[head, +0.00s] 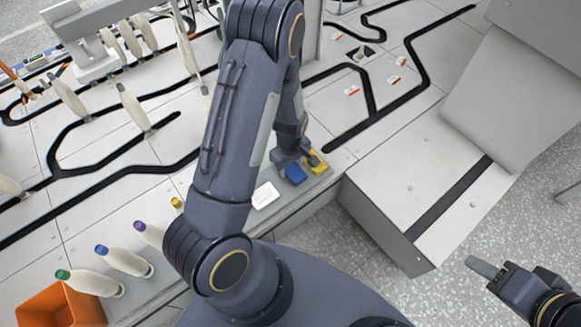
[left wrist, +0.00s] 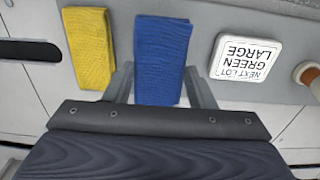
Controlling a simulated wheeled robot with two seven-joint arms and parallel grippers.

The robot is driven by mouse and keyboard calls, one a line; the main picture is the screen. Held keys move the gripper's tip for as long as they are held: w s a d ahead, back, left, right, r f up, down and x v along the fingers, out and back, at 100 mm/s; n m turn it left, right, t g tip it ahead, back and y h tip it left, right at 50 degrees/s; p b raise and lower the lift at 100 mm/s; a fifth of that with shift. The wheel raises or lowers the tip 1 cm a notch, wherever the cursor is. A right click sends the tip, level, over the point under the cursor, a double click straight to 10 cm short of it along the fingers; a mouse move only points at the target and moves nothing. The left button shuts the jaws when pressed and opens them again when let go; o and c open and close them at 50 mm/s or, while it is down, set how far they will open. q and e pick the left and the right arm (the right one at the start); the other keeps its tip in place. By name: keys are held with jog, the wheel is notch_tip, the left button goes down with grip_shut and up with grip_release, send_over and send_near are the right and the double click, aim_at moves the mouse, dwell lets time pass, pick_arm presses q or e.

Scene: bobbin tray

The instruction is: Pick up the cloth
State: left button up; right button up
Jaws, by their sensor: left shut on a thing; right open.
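A blue cloth (head: 295,174) lies folded on the grey ledge, and it also shows in the left wrist view (left wrist: 162,50). A yellow cloth (head: 319,166) lies beside it; in the left wrist view it is the yellow cloth (left wrist: 89,47) to the left. My left gripper (left wrist: 160,75) has one finger on each side of the blue cloth and is shut on it. In the head view my left gripper (head: 294,162) is down at the cloths and partly hides them. My right gripper (head: 484,268) is open and empty at the lower right, away from the cloths.
A white card (left wrist: 247,59) reading "NEXT LOT GREEN LARGE" lies right of the blue cloth. Several bobbins with coloured tips, such as the green-tipped one (head: 90,283), lie to the left near an orange bin (head: 62,306). A grey box (head: 400,200) stands at right.

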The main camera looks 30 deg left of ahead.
pick_arm(q)
jog(key=s+r+p, duration=0.5)
jog(key=s+r, duration=0.4)
jog(key=s, duration=0.5)
jog(key=shift+d+r, duration=0.15)
jog(key=shift+r, duration=0.25)
